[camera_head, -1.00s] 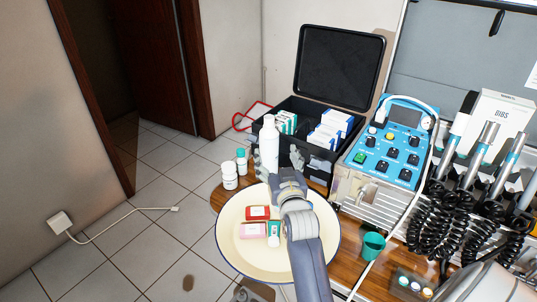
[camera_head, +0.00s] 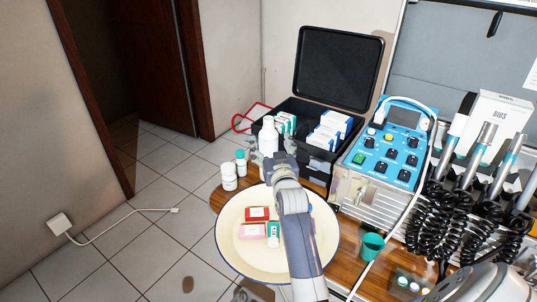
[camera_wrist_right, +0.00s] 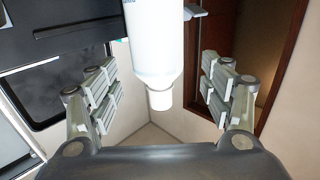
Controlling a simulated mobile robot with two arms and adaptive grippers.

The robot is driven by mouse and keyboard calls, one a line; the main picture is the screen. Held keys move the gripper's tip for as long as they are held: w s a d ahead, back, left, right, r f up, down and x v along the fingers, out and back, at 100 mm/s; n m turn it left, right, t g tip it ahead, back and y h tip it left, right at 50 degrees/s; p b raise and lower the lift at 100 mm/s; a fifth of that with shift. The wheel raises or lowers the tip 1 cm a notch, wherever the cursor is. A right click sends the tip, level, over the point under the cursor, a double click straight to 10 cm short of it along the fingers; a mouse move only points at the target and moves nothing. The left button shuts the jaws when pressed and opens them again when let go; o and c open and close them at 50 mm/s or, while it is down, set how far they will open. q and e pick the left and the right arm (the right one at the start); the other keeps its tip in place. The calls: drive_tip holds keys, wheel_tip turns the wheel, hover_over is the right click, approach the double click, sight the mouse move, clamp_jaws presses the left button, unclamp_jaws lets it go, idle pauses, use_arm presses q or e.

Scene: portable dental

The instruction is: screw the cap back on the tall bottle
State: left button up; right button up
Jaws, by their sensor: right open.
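The tall white bottle (camera_head: 268,138) stands upright behind the round tray, in front of the black case. My right gripper (camera_head: 270,148) is at the bottle in the head view, and my arm hides the bottle's lower part. In the right wrist view the bottle (camera_wrist_right: 153,40) comes down from the top edge, between the two spread fingers of my right gripper (camera_wrist_right: 160,97). A narrower white end piece (camera_wrist_right: 160,99) shows on the bottle there; I cannot tell whether it is the cap or the bare neck. The fingers are open with gaps on both sides. My left gripper is not seen.
A cream round tray (camera_head: 232,260) holds small red, pink and green boxes. Small white bottles (camera_head: 229,177), one with a teal cap (camera_head: 240,154), stand left of the tall bottle. An open black case (camera_head: 338,70), a blue control unit (camera_head: 385,150) and a teal cup (camera_head: 372,246) are to the right.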

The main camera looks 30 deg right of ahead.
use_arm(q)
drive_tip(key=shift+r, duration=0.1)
use_arm(e)
drive_tip(key=shift+x, duration=2.65)
drive_tip(key=shift+s+d+r, duration=0.1)
clamp_jaws()
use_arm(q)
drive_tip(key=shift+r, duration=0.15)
use_arm(e)
drive_tip(key=shift+r, duration=0.25)
